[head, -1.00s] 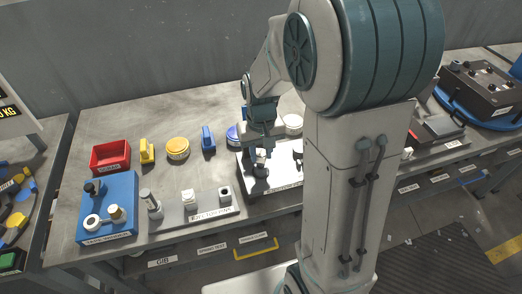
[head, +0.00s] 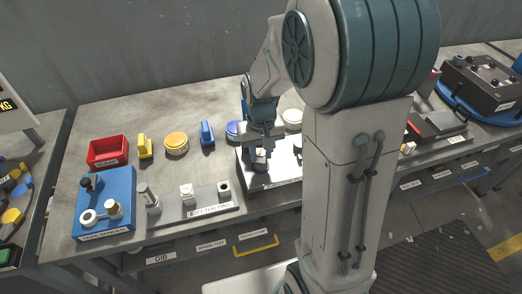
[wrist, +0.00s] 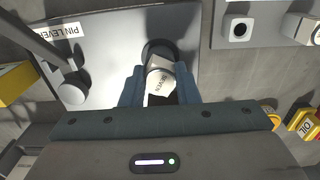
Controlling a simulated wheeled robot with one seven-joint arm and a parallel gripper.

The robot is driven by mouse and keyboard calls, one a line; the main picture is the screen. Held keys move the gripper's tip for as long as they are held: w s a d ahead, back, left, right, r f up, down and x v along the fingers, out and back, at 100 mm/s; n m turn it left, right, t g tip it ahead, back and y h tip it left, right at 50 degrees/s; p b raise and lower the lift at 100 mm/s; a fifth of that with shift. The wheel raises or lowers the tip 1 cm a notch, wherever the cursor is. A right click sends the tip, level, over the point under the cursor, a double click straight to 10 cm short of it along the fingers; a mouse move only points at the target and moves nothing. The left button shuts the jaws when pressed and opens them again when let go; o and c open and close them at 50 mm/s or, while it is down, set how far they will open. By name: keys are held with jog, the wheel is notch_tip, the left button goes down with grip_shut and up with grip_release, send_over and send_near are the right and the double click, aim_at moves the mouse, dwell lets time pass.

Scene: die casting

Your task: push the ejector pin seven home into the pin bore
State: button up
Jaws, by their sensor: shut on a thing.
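My gripper (wrist: 158,92) is shut on ejector pin seven (wrist: 160,78), a pale block-like head with a "SEVEN" label. In the wrist view the pin sits between the blue fingers, next to a dark round collar (wrist: 152,48) on the light fixture plate (wrist: 110,35). This looks like the pin bore; its opening is hidden, so I cannot tell how deep the pin is. In the head view my gripper (head: 261,147) points down over the fixture, with the pin (head: 260,157) just above or in the dark collar. A lever with a round knob (wrist: 73,88) stands beside it, near the "PIN LEVER" label.
The ejector pin rack (head: 205,208) lies left of the fixture, holding pins and an empty-looking socket (head: 223,187).

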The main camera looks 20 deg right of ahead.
aim_at(261, 154)
jog(key=o, duration=1.2)
jog(key=shift+c, duration=0.2)
notch_tip(261, 154, up, 14)
jog(key=shift+f, duration=0.15)
jog(key=s+f+t, duration=0.3)
jog(key=s, duration=1)
jog(key=shift+s, duration=0.25)
